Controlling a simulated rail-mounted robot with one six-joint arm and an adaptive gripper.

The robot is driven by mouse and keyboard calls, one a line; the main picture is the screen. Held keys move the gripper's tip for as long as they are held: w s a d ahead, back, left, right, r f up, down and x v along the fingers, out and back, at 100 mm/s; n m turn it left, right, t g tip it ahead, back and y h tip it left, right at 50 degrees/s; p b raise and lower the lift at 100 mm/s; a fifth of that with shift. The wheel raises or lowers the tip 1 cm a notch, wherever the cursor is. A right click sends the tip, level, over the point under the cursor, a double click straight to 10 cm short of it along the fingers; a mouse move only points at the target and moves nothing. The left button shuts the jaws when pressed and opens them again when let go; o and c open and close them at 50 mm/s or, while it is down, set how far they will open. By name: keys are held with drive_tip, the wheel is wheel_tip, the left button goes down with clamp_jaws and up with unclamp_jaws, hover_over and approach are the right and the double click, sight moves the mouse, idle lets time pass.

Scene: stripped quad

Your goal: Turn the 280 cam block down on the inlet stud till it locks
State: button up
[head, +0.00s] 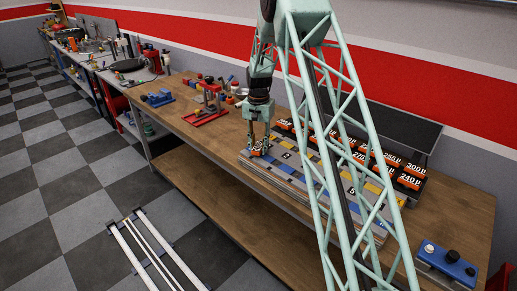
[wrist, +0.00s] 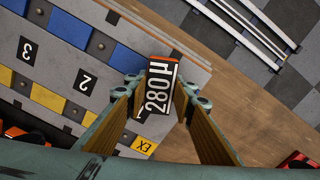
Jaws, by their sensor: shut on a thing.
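The 280 cam block (wrist: 159,90), black-faced with orange edges and white "280µ" lettering, sits between the two fingers of my gripper (wrist: 163,86) in the wrist view. My gripper is shut on it. In the head view my gripper (head: 259,148) is at the near-left end of the grey plate assembly (head: 243,160), with a bit of orange between its fingers. The block is over the plate's end, by a "1" mark and a yellow "EX" tag (wrist: 143,145). The inlet stud is hidden under the block, so I cannot tell how far down the block sits.
Several other orange-and-black blocks (head: 411,179) stand in a rack behind the plate. A red stand (head: 206,112) is on the bench to the left. A blue fixture (head: 447,262) is at the right end. Bare bench wood (wrist: 235,120) lies beside the plate.

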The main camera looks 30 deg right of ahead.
drive_tip(key=shift+m, duration=1.2)
drive_tip(key=o, duration=1)
drive_tip(key=shift+c, duration=0.2)
drive_tip(key=shift+r, duration=0.1)
wheel_tip(320, 180, up, 12)
wheel_tip(320, 180, up, 7)
drive_tip(key=p, duration=0.3)
drive_tip(key=shift+p, duration=0.35)
